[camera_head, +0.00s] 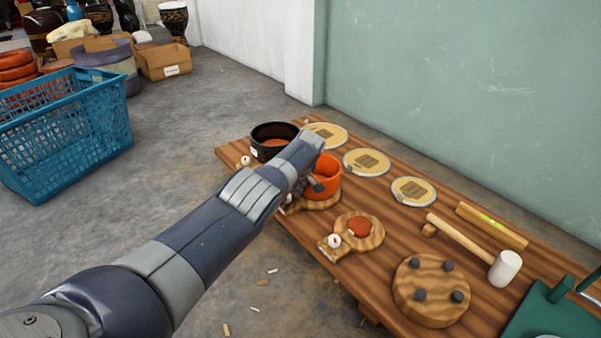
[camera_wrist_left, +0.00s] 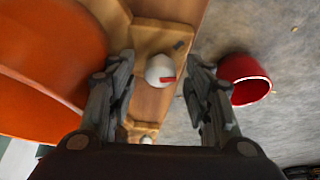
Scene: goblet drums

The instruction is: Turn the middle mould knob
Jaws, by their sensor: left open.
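The middle mould is a wooden base holding an orange bowl (camera_head: 325,178). Its white round knob shows in the left wrist view (camera_wrist_left: 160,66) with a red mark pointing right. My arm hides most of this knob in the head view. My left gripper (camera_wrist_left: 158,72) is open, with one finger on each side of the knob; I cannot tell whether they touch it. A second white knob (camera_wrist_left: 146,139) shows lower in the wrist view. In the head view, a dark bowl (camera_head: 272,141) with a knob (camera_head: 245,160) stands behind, and a mould (camera_head: 362,228) with a knob (camera_head: 334,240) stands nearer.
The wooden table (camera_head: 387,262) also holds several round discs (camera_head: 413,190), a mallet (camera_head: 470,244), and a round block with dark pegs (camera_head: 431,290). A green wall stands behind. A red cup (camera_wrist_left: 245,80) lies beyond the table edge. A blue basket (camera_head: 65,133) is at left.

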